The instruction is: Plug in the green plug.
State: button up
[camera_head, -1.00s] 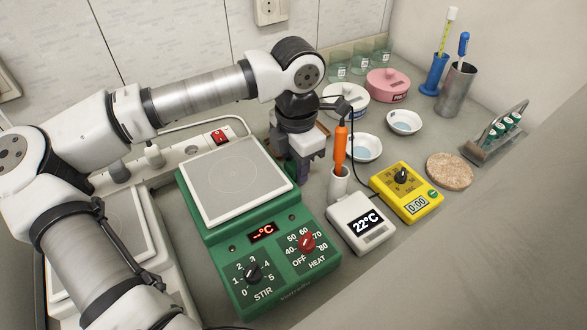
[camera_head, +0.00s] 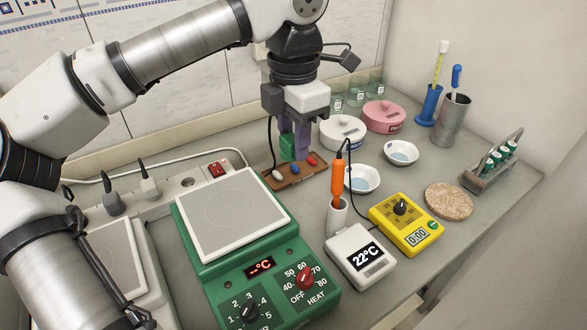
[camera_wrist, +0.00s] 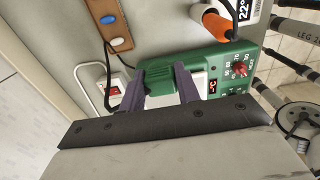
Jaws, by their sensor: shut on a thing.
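My gripper (camera_head: 294,150) is shut on the green plug (camera_head: 287,149), above the brown wooden tray behind the hotplate. The green plug also shows between the dark fingers in the wrist view (camera_wrist: 157,76), and its pins cannot be made out. A black cord (camera_head: 269,140) hangs down at its left. The white power strip (camera_head: 172,188) lies left of the gripper, along the back of the bench. It bears a grey plug (camera_head: 113,204), a white plug (camera_head: 150,188), a bare round socket (camera_head: 187,182) and a red switch (camera_head: 217,169).
The green hotplate (camera_head: 270,275) stands in front of the strip. The brown tray (camera_head: 285,184) holds small white, blue and red pieces. A thermometer box (camera_head: 360,256) with an orange probe (camera_head: 338,178), a yellow timer (camera_head: 405,222) and dishes stand to the right.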

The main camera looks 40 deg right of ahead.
aim_at(293, 136)
notch_tip(293, 136, up, 6)
jog(key=shift+r, duration=0.15)
dwell(0.5)
